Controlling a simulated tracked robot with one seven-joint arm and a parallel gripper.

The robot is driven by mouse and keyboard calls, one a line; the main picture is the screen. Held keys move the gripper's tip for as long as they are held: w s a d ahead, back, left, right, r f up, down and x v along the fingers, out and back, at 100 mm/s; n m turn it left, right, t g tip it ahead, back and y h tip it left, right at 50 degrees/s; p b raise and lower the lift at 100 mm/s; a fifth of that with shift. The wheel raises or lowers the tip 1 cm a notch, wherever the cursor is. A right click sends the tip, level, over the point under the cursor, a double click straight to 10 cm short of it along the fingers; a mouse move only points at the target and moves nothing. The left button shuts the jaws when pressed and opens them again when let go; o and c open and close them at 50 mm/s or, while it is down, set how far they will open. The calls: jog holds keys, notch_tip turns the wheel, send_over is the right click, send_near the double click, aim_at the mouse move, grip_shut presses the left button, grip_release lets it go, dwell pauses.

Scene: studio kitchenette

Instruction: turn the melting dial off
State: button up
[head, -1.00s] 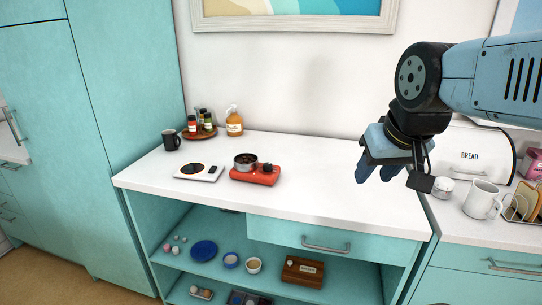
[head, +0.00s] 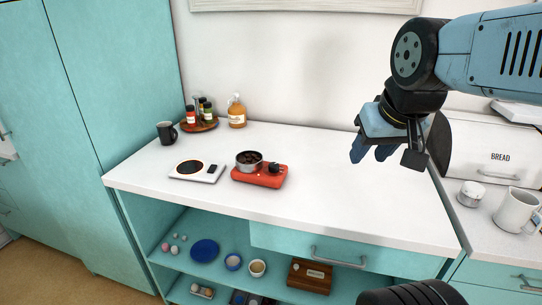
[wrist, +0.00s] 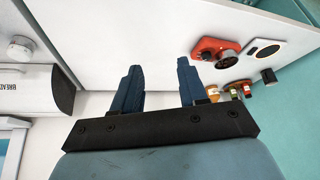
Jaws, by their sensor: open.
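The melting dial is a black knob (head: 274,168) on the right part of a red hot plate (head: 262,181) on the white counter. A metal pot (head: 249,161) with dark brown pieces in it stands on the plate's left part. The knob's setting is too small to read. The red hot plate (wrist: 213,43) also shows beyond the fingers in the wrist view, right of centre. My gripper (head: 371,154) is open and empty, in the air to the right of the hot plate, well apart from it. Its two blue fingers (wrist: 158,68) point toward the counter.
A white scale (head: 197,172) lies left of the hot plate. A dark mug (head: 167,133), a tray of bottles (head: 203,125) and an amber bottle (head: 236,115) stand behind. A bread box (head: 490,155) is at the right. The counter right of the hot plate is clear.

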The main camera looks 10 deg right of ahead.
jog(key=shift+o, duration=1.3)
jog(key=shift+w+r, duration=0.1)
jog(key=shift+w, duration=0.05)
jog(key=shift+o, duration=0.4)
jog(key=shift+w+a+r, duration=0.15)
jog(key=shift+w, duration=0.2)
jog(key=n+g, duration=0.6)
send_over(273, 164)
notch_tip(273, 164, down, 6)
jog(key=f, duration=0.1)
notch_tip(273, 164, down, 13)
jog(key=shift+r, duration=0.1)
jog(key=shift+c, duration=0.2)
